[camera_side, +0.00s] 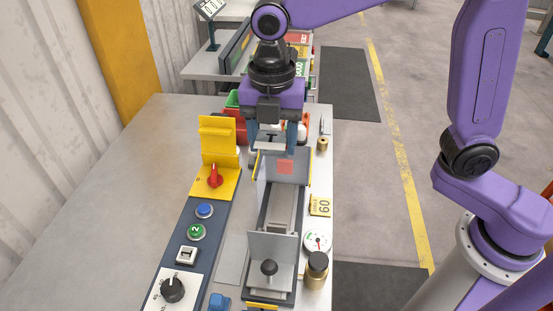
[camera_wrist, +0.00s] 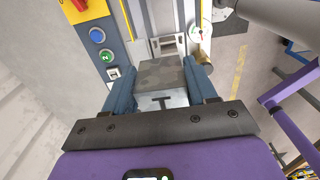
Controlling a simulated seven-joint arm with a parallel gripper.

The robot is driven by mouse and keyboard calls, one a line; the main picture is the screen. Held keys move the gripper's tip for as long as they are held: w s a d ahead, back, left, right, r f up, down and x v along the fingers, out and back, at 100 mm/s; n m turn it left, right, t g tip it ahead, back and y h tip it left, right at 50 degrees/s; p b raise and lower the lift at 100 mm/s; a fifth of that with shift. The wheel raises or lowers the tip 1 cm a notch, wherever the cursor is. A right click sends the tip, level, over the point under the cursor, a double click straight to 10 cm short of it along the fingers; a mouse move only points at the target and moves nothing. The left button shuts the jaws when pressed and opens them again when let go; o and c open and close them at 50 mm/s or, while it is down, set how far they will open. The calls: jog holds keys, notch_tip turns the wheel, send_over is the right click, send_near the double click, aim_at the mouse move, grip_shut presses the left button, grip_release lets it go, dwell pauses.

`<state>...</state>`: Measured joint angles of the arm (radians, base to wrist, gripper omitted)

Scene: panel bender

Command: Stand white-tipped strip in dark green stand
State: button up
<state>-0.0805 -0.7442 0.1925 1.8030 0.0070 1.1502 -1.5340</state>
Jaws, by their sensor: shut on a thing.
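My gripper (camera_side: 272,152) hangs over the far end of the bender, with its two dark blue fingers pointing down. In the wrist view my gripper (camera_wrist: 161,82) is shut on a grey piece (camera_wrist: 165,73) with a mottled face and a dark T-shaped mark near the palm. I cannot tell whether this piece is the strip, and no white tip shows clearly. Its lower end is hidden by an upright grey plate (camera_side: 296,166) with a pink square in the side view. I cannot make out a dark green stand with certainty.
A control panel (camera_side: 186,256) with a yellow red-switch box (camera_side: 220,185) is left. Red and green bins (camera_side: 233,125) lie behind. The left bench top is clear.

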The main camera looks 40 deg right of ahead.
jog(key=w+d, duration=1.4)
jog(key=d, duration=0.2)
jog(key=shift+a+f, duration=0.1)
jog(key=shift+f, duration=8.75)
jog(key=shift+f, duration=1.5)
jog(key=o, duration=1.2)
jog(key=shift+r, duration=4.5)
